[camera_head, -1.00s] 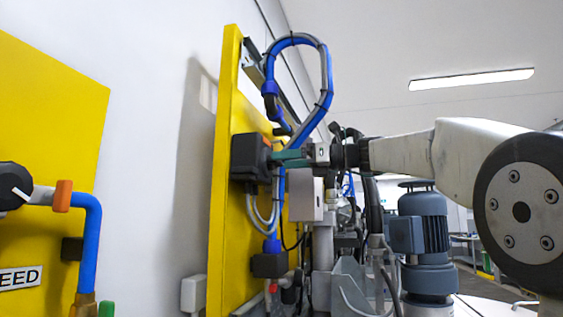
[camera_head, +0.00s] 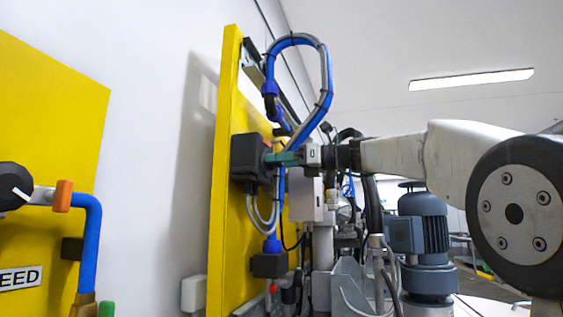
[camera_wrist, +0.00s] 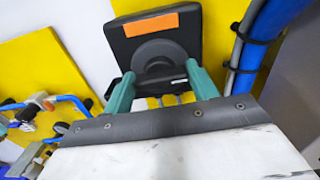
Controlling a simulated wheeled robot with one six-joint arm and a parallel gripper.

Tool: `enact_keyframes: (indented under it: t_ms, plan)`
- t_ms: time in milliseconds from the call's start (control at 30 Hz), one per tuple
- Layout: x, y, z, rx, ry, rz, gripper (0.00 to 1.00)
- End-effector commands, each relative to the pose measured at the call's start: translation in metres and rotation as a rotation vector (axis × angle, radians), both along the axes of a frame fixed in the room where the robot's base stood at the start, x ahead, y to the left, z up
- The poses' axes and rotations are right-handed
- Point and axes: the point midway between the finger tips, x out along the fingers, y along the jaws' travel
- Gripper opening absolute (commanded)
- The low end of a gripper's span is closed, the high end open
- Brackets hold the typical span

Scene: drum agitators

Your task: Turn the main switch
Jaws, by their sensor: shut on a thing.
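The main switch is a dark grey box (camera_head: 246,157) on the upright yellow panel in the head view. In the wrist view its face (camera_wrist: 186,25) shows an orange label (camera_wrist: 150,24) above a round dark dial (camera_wrist: 158,52). My gripper (camera_head: 270,157) reaches it from the right with its teal fingers at the front of the box. In the wrist view my gripper (camera_wrist: 160,75) has one finger on each side of the dial's lower part. It is shut on the switch knob. The fingers and the viewing angle partly hide the knob, so its exact turn is unclear.
Blue and grey hoses (camera_head: 322,95) loop above and behind my gripper. A small dark box (camera_head: 269,265) sits lower on the yellow panel (camera_head: 225,220). A grey-blue motor (camera_head: 424,240) stands below my arm. Another yellow panel with a black dial (camera_head: 14,187) is at the left.

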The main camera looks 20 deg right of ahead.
Motion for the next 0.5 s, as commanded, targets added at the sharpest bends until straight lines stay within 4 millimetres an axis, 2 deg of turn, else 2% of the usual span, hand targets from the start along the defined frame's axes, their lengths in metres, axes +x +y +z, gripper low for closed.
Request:
enact_keyframes:
  t_ms: [267, 500]
  plan:
    - [-0.0003, 0.0001, -0.0001, -0.093, -0.128, -0.001, 0.35]
    - [-0.0009, 0.0005, -0.0004, -0.222, -0.306, -0.001, 0.35]
